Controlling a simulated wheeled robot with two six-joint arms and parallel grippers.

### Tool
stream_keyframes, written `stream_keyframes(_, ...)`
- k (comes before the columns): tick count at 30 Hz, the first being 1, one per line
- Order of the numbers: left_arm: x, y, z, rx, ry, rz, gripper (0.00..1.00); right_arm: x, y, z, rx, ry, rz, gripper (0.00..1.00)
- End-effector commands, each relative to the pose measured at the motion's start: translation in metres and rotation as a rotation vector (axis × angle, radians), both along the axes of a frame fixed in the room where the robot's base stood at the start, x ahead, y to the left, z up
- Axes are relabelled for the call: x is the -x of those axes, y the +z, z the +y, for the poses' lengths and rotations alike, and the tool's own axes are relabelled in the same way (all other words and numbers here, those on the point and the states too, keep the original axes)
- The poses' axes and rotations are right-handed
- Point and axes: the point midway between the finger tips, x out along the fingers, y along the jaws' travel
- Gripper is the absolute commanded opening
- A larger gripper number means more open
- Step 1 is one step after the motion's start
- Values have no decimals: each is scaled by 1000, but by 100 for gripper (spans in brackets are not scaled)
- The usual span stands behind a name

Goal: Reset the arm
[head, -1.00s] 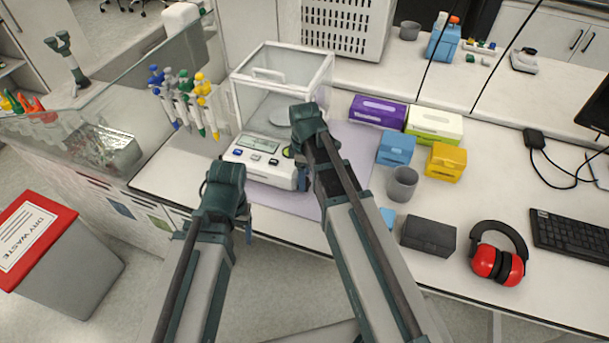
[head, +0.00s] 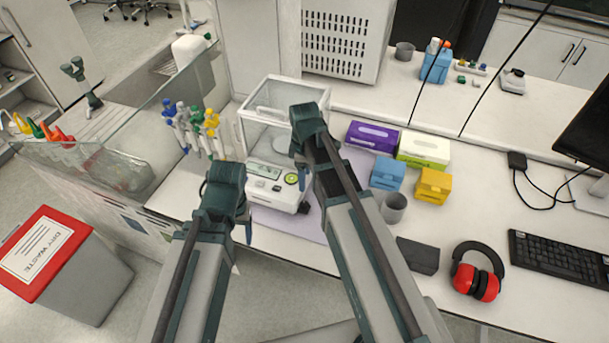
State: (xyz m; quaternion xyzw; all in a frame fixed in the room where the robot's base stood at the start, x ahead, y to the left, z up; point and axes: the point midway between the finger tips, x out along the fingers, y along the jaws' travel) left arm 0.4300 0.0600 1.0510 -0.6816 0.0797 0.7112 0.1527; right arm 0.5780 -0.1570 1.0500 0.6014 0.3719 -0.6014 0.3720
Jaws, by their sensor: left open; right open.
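My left gripper (head: 222,197) is in the lower middle of the head view, in front of the bench edge and left of the balance. Its fingers are mostly hidden behind its own wrist. My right gripper (head: 306,172) is further right, over the front of the white balance (head: 268,190) with its clear draft shield (head: 262,112). Its arm hides part of the balance and the pale mat (head: 304,228). Both grippers are empty as far as I can see. Both arms stretch forward from the bottom of the view.
Purple (head: 372,136), green-white (head: 423,150), blue (head: 387,173) and yellow (head: 433,186) boxes stand right of my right arm, with a grey cup (head: 394,208), a dark box (head: 418,256) and red earmuffs (head: 477,272). Pipettes (head: 194,130) stand left. A red-lidded waste bin (head: 60,270) is on the floor.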

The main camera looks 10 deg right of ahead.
Motion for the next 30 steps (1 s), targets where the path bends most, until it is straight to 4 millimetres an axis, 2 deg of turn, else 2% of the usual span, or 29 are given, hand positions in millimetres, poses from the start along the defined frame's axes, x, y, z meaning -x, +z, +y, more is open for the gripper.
stream_keyframes(1, 0, 8, 0, 0, 1, 0, 68, 0, 8, 0, 0, 0, 0, 69)
stream_keyframes(3, 0, 9, 0, 0, 1, 0, 68, 0, 9, 0, 0, 0, 0, 69)
stream_keyframes(20, 0, 7, 0, 0, 1, 0, 68, 2, 7, 2, 1, -6, 0, 69)
stream_keyframes(23, 0, -1, 0, 0, 1, 0, 68, 17, -1, 14, 8, -63, 5, 69)
stream_keyframes(30, 0, -31, 0, 0, 0, 0, 68, 89, -31, 65, 61, -413, 9, 69)
